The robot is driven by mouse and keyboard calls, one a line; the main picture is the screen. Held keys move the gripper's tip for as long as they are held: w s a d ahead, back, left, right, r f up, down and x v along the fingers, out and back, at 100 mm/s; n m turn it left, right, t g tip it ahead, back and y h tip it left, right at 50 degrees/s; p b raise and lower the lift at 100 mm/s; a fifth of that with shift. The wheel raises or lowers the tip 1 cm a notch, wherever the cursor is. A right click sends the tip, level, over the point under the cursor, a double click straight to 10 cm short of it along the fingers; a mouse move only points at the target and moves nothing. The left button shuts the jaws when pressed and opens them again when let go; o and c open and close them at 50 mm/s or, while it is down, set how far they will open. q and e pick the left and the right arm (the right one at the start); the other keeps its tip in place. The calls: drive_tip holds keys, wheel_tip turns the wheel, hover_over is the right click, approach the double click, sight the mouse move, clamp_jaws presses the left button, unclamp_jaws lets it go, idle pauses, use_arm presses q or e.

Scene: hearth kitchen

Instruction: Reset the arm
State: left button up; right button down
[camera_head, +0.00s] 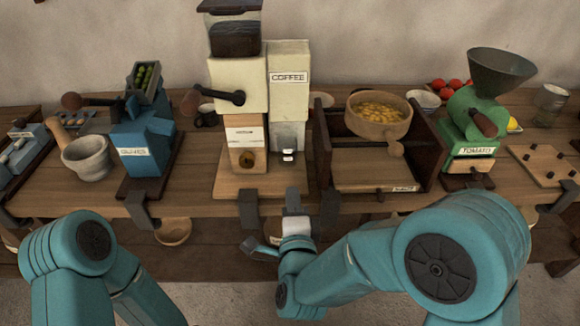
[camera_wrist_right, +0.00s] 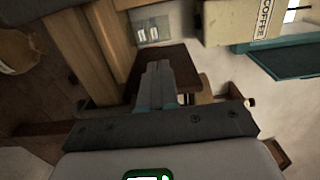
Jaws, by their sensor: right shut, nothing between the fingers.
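My right arm, teal with dark round caps, reaches in from the lower right of the head view. Its gripper (camera_head: 292,197) is at the front edge of the table, below and in front of the coffee machine. In the right wrist view its grey fingers (camera_wrist_right: 158,70) are together with nothing between them. My left arm shows only as teal links at the lower left of the head view; its gripper is out of sight.
The cream coffee grinder (camera_head: 238,95) stands behind the right gripper, beside a COFFEE box (camera_head: 288,78). A wooden bowl (camera_head: 378,125) and green tomato mill (camera_head: 470,125) are right. Clamps line the table edge.

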drive_tip(key=s+d+f+n+g+y+p, duration=0.1)
drive_tip(key=s+d+f+n+g+p, duration=0.2)
drive_tip(key=f, duration=0.5)
drive_tip(key=s+d+f+n+g+p, duration=0.2)
drive_tip(key=d+f+n+g+p, duration=0.1)
drive_tip(key=f+n+g, duration=0.3)
drive_tip(key=s+d+f+n+g+y+p, duration=0.1)
drive_tip(key=s+d+f+n+g, duration=0.1)
drive_tip(key=s, duration=0.7)
drive_tip(key=s+d+f+n+g+y+p, duration=0.1)
drive_tip(key=s+f+n+g, duration=0.3)
drive_tip(key=s, duration=0.6)
wheel_tip(320, 180, down, 3)
drive_tip(key=d+g+p, duration=0.1)
drive_tip(key=g, duration=0.1)
drive_tip(key=shift+f+n+g, duration=0.2)
drive_tip(key=shift+n+g, duration=0.1)
drive_tip(key=shift+w, duration=0.1)
